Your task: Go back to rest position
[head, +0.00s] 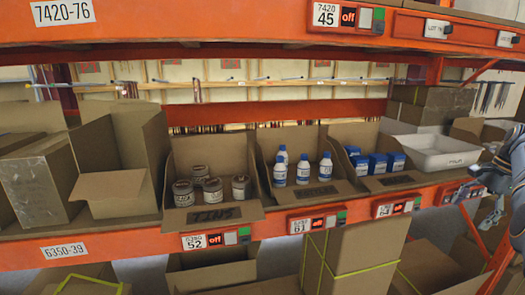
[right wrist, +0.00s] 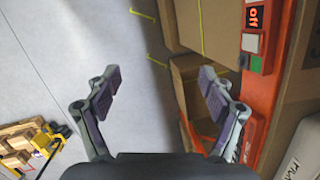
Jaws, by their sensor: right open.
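My right gripper (head: 462,190) is at the right edge of the head view, in front of the orange shelf edge (head: 350,204). In the right wrist view my right gripper (right wrist: 160,88) has its two fingers wide apart with nothing between them. It is beside the rack, with the floor below on one side. My left gripper is not in view.
A white tray (head: 438,152) is nearest my right arm.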

